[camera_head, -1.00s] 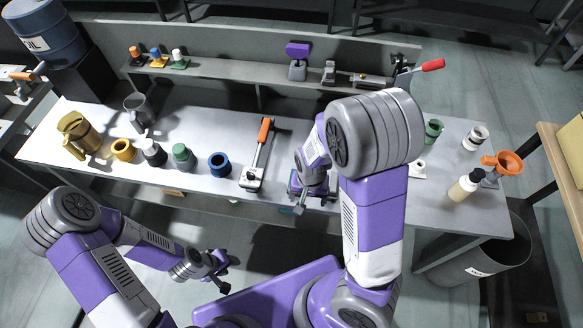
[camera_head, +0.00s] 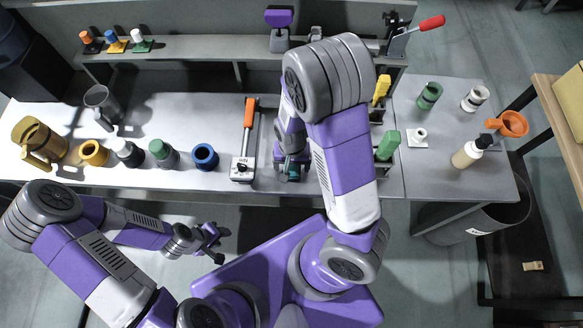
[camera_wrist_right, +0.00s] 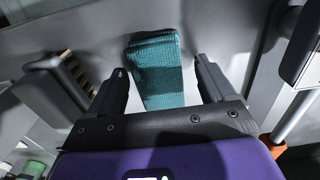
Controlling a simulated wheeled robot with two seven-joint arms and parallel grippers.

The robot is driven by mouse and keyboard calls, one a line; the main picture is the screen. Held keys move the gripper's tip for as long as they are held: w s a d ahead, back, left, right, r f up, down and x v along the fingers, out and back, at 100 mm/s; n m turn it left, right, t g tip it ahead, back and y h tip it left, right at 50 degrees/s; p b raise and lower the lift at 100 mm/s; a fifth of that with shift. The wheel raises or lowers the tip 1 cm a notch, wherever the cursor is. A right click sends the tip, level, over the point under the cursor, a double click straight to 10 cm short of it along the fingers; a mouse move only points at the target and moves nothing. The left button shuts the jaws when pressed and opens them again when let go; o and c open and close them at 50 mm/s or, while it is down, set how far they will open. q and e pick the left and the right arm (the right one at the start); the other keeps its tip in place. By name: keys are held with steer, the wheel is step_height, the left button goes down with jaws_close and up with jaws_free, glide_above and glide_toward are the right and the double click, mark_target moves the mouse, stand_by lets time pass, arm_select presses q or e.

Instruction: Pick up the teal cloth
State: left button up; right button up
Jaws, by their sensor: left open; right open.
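The teal cloth (camera_wrist_right: 158,72) is a folded, ribbed strip on a grey surface in the right wrist view. My right gripper (camera_wrist_right: 161,68) is open, with one finger on each side of the cloth and visible gaps between. In the head view my right gripper (camera_head: 291,172) is over the front part of the bench, right of the orange-handled tool; it and the arm hide most of the cloth there. I cannot tell how high the fingers are above the surface. My left gripper (camera_head: 213,243) is open and empty, in front of the bench and below its front edge.
The orange-handled tool (camera_head: 246,150) lies just left of my right gripper. A blue ring (camera_head: 205,157) and a green-topped pot (camera_head: 163,153) stand further left. Green (camera_head: 388,145) and yellow (camera_head: 382,88) handles stand to the right, behind my right arm.

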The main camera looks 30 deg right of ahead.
steer(key=shift+f, duration=0.15)
steer(key=shift+c, duration=0.3)
steer(key=c, duration=1)
step_height(320, 180, up, 10)
steer(key=p, duration=0.5)
steer(key=o, duration=0.4)
steer(key=shift+c, duration=1.4)
steer(key=shift+w, duration=0.1)
